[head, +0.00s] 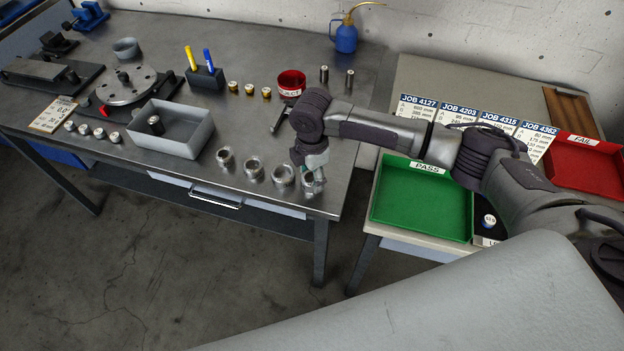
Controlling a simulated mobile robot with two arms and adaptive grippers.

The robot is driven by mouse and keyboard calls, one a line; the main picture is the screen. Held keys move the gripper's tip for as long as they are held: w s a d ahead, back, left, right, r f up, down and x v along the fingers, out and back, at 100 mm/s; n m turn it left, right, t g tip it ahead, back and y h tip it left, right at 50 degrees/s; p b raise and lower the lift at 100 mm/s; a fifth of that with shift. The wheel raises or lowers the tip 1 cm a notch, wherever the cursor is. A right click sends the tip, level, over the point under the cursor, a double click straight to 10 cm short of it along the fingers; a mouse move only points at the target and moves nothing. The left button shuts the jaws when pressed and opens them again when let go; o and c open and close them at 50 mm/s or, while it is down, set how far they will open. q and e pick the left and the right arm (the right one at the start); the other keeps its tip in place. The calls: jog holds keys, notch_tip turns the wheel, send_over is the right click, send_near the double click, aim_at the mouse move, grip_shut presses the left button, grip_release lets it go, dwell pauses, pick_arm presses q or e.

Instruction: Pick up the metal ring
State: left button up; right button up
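Several metal rings stand in a row near the front edge of the steel workbench: one at the left (225,157), a second (253,168), a third (283,174) and the rightmost ring (308,185). My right gripper (315,178) points down at the rightmost ring, with its fingertips at the ring's upper part. The fingers partly cover that ring. The view is too small to show whether they are closed on it. The ring appears to rest on the bench. My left gripper is not in view.
A grey bin (185,130) stands left of the rings. A red cup (291,82) and brass pieces (249,88) are behind. A green PASS tray (425,205) and a red FAIL tray (585,168) lie on the right table. A gap separates the tables.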

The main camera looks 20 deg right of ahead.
jog(key=c, duration=0.6)
jog(key=shift+o, duration=0.2)
jog(key=shift+r, duration=0.45)
jog(key=r, duration=0.1)
jog(key=d+r+b, duration=0.1)
jog(key=r, duration=0.1)
jog(key=shift+s+r, duration=0.15)
jog(key=shift+r, duration=0.15)
jog(key=s+d+r+b, duration=0.1)
jog(key=s+d+r, duration=0.4)
jog(key=d, duration=0.4)
jog(key=shift+d+r, duration=0.15)
jog(key=shift+r, duration=0.65)
